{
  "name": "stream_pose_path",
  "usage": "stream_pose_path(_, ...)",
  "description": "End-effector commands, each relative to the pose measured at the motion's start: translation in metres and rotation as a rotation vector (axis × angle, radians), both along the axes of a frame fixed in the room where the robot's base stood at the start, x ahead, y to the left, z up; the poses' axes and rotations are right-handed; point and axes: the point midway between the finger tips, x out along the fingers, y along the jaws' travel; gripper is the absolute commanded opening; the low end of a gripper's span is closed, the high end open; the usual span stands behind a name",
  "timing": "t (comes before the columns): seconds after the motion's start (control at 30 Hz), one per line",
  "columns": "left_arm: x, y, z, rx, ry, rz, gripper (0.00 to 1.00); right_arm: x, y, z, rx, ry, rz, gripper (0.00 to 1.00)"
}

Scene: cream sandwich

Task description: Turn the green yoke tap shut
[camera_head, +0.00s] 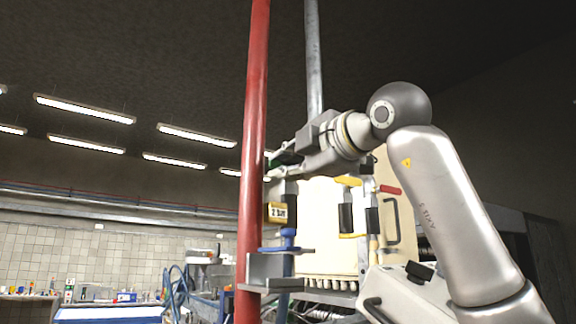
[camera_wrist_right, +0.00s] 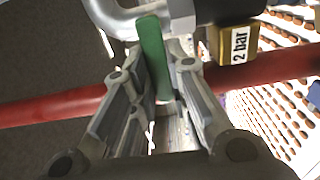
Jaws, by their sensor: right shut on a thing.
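The green yoke tap (camera_wrist_right: 153,58) is a flat green bar in the wrist view, standing between the two fingers of my right gripper (camera_wrist_right: 160,75). The gripper is shut on it. In the head view my right gripper (camera_head: 284,158) reaches left to just behind the red pipe. Only a small dark green bit of the tap (camera_head: 272,157) shows there; the pipe and gripper hide the rest. A grey bent pipe (camera_wrist_right: 110,18) meets the fitting beside the tap in the wrist view. My left gripper is not in view.
A red upright pipe (camera_head: 255,120) stands close to my right gripper. A yellow "2 bar" tag (camera_head: 277,213) hangs below it, and a blue tap (camera_head: 287,240) sits lower. Yellow (camera_head: 349,181) and red (camera_head: 389,189) handles are at the right, before a cream panel (camera_head: 318,225).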

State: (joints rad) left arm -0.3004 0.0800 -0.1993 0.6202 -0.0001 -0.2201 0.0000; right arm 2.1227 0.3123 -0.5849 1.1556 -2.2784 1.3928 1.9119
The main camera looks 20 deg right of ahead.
Motion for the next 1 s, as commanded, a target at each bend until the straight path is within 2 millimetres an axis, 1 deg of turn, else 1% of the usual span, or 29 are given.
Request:
stream_pose_path(0.03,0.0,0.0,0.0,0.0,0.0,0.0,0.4,0.0,-0.001,0.0,0.004,0.001,-0.002,0.18)
stream_pose_path(0.1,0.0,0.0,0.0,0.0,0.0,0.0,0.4,0.0,-0.001,0.0,0.004,0.001,-0.001,0.27)
stream_pose_path(0.2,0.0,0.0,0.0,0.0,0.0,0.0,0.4,0.0,-0.001,0.0,0.003,0.001,-0.001,0.38)
stream_pose_path(0.47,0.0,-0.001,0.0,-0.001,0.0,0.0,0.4,0.0,0.0,0.0,0.001,0.0,0.0,0.38)
stream_pose_path(0.57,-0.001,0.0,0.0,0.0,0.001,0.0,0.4,-0.004,-0.002,0.0,0.002,-0.002,0.0,0.38)
stream_pose_path(0.67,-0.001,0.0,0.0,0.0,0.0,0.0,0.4,-0.015,-0.006,0.001,0.001,-0.004,-0.001,0.38)
stream_pose_path(1.0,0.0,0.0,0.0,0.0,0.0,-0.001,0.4,-0.082,-0.031,0.001,0.002,-0.005,-0.002,0.38)
